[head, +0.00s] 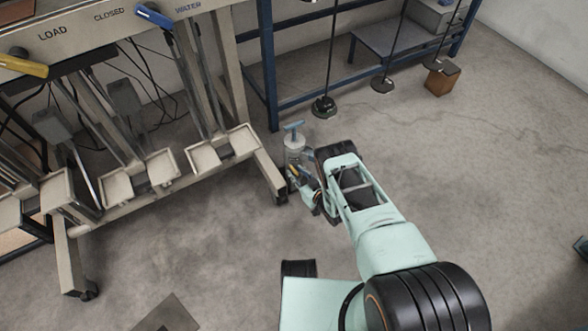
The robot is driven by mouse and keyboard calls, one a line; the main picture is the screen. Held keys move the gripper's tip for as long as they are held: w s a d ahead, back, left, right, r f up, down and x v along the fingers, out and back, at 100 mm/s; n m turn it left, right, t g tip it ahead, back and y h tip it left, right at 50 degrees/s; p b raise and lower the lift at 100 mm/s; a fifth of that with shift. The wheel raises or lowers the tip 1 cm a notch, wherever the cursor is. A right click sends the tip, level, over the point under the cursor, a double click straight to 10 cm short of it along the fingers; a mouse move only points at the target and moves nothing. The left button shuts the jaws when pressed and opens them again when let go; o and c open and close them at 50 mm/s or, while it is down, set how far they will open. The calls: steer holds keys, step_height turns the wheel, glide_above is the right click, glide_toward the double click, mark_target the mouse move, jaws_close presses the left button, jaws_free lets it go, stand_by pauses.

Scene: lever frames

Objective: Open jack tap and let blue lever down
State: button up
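A blue lever (154,16) sits on the beige frame's top bar in the head view, between the words CLOSED and WATER. Its upper end is near the picture's top edge. A small pale grey cylinder (294,144), which looks like the jack, stands near the frame's right foot. A blue T-shaped tap handle (293,128) tops it. My gripper (297,178) is low beside the cylinder, just below the tap in the picture. Its fingers are small and partly hidden, so I cannot tell whether they are open or touch the cylinder.
A yellow lever (22,66) is at the far left under the word LOAD. The beige frame (262,172) has feet and pale trays at left. A blue rack (270,75) with hanging rods stands behind. A brown block (442,80) lies back right. Floor at right is mostly clear.

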steer(key=shift+w+a+f, duration=0.1)
steer(key=shift+w, duration=0.05)
jaws_close()
stand_by(0.4)
steer(key=shift+w+d+n+g+y, duration=0.1)
steer(key=shift+w+n+g+y, duration=0.05)
steer(key=shift+n+g+y, duration=0.55)
steer(key=shift+w+d+n+g+y, duration=0.15)
steer(key=shift+n+g+y, duration=0.35)
steer(key=shift+n, duration=0.25)
steer(key=shift+w+d+n+g+y, duration=0.1)
steer(key=shift+n+g+y, duration=0.5)
steer(key=shift+n, duration=0.15)
